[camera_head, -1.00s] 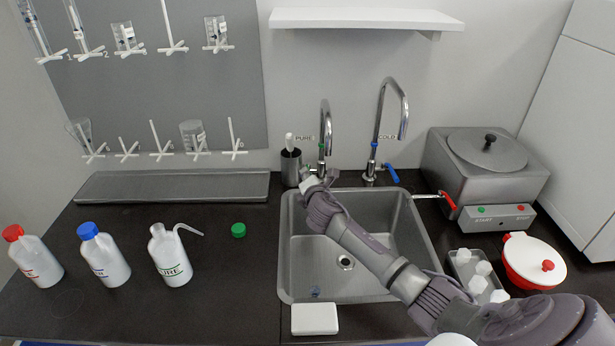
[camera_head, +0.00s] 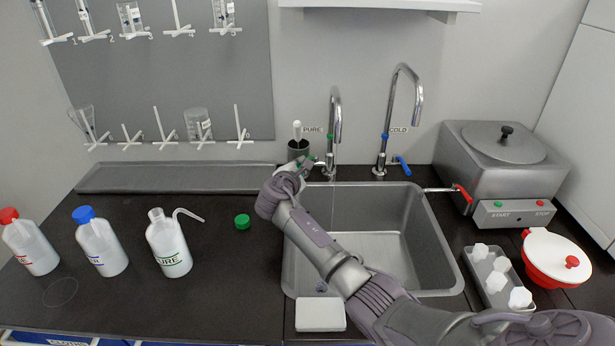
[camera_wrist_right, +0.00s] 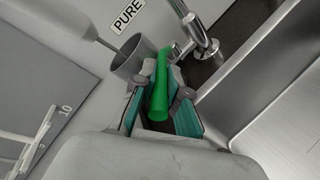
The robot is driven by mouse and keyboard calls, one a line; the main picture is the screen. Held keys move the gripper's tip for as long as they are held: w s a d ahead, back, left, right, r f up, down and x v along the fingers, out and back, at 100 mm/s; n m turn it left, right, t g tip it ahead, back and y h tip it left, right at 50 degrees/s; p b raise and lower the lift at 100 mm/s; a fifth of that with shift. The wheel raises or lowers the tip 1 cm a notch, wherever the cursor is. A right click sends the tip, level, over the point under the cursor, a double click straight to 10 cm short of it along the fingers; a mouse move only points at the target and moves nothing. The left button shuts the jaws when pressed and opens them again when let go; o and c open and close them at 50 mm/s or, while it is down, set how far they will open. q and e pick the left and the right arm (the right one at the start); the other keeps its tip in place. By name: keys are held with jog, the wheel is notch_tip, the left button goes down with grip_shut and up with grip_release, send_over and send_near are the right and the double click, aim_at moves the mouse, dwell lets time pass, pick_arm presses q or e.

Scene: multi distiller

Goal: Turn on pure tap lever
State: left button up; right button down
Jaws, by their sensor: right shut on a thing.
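The pure tap (camera_head: 334,125) is a chrome gooseneck behind the sink's back left corner, under a PURE label (camera_head: 312,129). Its green lever (camera_wrist_right: 160,85) lies between the two fingers of my right gripper (camera_wrist_right: 160,112) in the right wrist view. The gripper is shut on the lever. In the head view my right gripper (camera_head: 300,165) reaches the tap's left side, and my wrist hides most of the lever. I cannot tell whether water runs from the spout. My left gripper is not in view.
The cold tap (camera_head: 397,120) with a blue lever stands to the right. A dark grey cup (camera_head: 298,150) holding a white-topped tool is close beside the gripper. The steel sink (camera_head: 385,240) lies below my arm. Bottles, including one marked PURE (camera_head: 168,245), stand at left; a distiller (camera_head: 500,165) at right.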

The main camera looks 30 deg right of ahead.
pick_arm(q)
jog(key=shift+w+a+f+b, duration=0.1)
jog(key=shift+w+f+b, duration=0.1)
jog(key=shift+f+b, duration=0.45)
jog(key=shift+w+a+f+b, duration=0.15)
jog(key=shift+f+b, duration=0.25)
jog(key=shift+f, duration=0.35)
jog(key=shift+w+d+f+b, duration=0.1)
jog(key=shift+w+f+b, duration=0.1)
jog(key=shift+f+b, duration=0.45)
pick_arm(e)
jog(key=shift+w+a+m+g+h, duration=0.25)
jog(key=shift+w+m+g+h, duration=0.3)
jog(key=shift+m+g, duration=0.2)
jog(key=shift+w+a+m+g+h, duration=0.25)
jog(key=shift+w+m+g+h, duration=0.15)
jog(key=shift+m+g+h, duration=0.25)
jog(key=c, duration=1.2)
grip_release()
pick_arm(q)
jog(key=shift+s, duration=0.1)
pick_arm(e)
jog(key=v, duration=0.7)
jog(key=shift+a+r, duration=0.15)
